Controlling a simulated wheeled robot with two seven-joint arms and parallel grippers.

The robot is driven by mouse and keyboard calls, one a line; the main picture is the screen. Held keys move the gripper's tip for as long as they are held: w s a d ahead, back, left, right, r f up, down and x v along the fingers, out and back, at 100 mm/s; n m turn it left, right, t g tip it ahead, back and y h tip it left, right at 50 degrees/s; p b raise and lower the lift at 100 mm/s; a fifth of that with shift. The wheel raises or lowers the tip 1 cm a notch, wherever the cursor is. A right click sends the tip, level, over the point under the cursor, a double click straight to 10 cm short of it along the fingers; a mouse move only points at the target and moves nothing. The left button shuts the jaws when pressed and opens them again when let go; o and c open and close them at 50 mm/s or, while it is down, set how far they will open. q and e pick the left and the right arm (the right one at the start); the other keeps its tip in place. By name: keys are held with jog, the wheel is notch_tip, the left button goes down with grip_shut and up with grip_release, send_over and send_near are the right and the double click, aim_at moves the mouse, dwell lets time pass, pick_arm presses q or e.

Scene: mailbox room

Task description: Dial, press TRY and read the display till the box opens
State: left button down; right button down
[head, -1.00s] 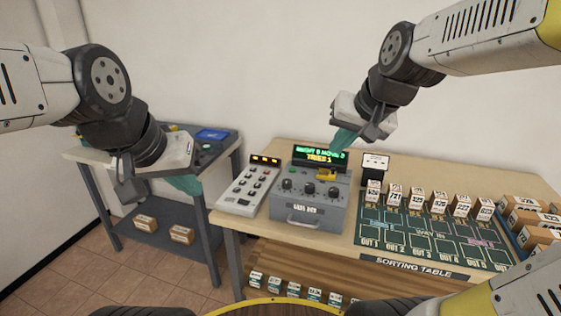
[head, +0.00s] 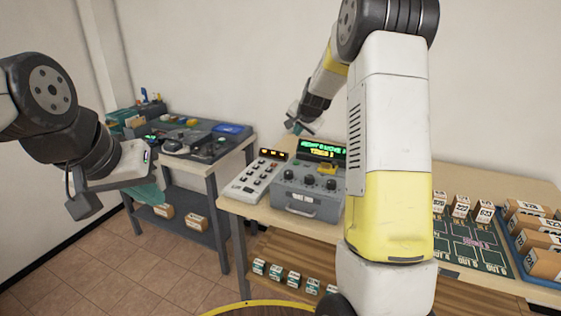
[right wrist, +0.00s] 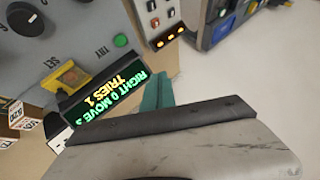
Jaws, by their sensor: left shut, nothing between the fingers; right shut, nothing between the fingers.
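The grey dial box (head: 306,202) stands on the wooden table, its handled front closed. Three black dials (head: 309,182) sit on its sloped top. A green button (right wrist: 120,40) is beside the TRY label, and a yellow guarded part (right wrist: 67,78) is by SET. The display (right wrist: 108,97) reads "RIGHT 0 MOVE", a last digit I cannot read surely, and "TRIES 1". My right gripper (head: 297,126) is shut and empty, above and behind the box; its teal fingers (right wrist: 158,92) appear beside the display. My left gripper (head: 146,193) is shut and empty at the left, away from the box.
A white keypad unit (head: 256,180) with orange lights stands left of the box. My right arm covers part of the sorting table. Boxed cards (head: 460,207) and a blue tray (head: 512,240) stand at right. A grey side table (head: 208,163) holds several items.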

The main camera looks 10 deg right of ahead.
aim_at(297, 163)
jog(key=shift+f, duration=0.15)
jog(key=shift+f, duration=4.35)
jog(key=shift+f, duration=0.4)
jog(key=shift+f, duration=0.45)
jog(key=shift+r, duration=0.9)
jog(key=shift+r, duration=2.5)
